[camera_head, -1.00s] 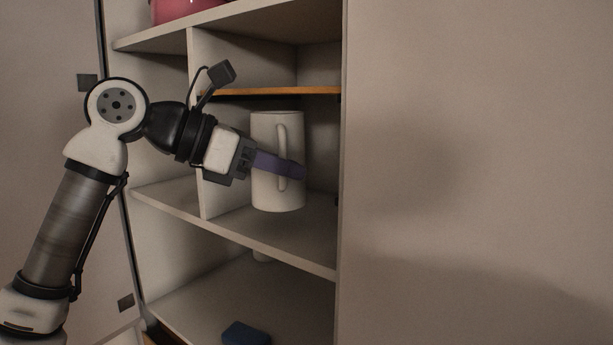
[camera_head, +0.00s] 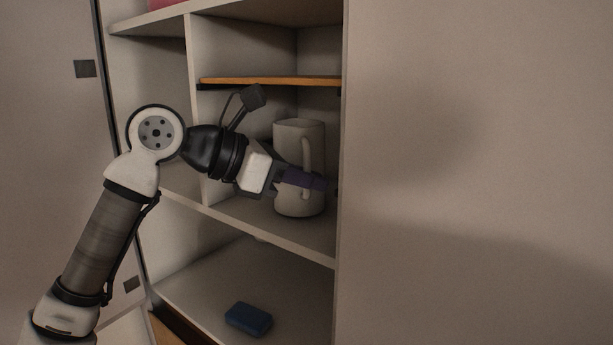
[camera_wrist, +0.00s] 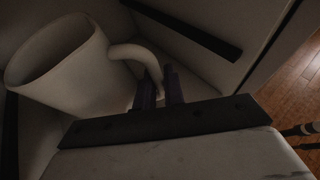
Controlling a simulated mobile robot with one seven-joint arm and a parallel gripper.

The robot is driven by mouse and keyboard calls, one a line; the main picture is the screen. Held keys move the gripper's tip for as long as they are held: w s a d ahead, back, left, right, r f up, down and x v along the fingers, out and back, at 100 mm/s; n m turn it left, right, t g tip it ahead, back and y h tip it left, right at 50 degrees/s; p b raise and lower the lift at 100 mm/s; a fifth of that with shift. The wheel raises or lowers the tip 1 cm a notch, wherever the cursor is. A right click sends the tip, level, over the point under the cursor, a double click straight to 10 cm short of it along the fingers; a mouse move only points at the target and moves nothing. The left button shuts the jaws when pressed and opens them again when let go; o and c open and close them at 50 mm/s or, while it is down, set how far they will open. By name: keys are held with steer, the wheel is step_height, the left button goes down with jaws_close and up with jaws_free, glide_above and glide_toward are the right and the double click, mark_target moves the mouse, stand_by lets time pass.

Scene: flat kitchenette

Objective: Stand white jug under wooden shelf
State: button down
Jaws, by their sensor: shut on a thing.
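The white jug (camera_head: 287,140) is upright inside the right-hand cabinet compartment, below the wooden shelf (camera_head: 270,80). There is a gap between its rim and that shelf. My gripper (camera_head: 310,181) is shut on the jug's handle from the front left, its purple fingers across it. In the wrist view the jug (camera_wrist: 75,75) is at the left, tilted in the picture, and its handle runs down to the fingers (camera_wrist: 160,88). The jug's base is at or just above the compartment floor (camera_head: 255,217); I cannot tell whether it touches.
The cabinet's right side panel (camera_head: 342,200) stands close beside the jug and gripper. A vertical divider (camera_head: 193,60) bounds the compartment on the left. A blue block (camera_head: 249,319) lies on the lower shelf (camera_head: 200,285). A red item (camera_head: 160,4) shows at the top.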

steer(key=c, duration=1.5)
jaws_free()
steer(key=shift+r, duration=0.15)
steer(key=b+v, duration=0.2)
steer(key=v, duration=1)
steer(key=shift+b, duration=0.4)
steer(key=shift+s, duration=0.1)
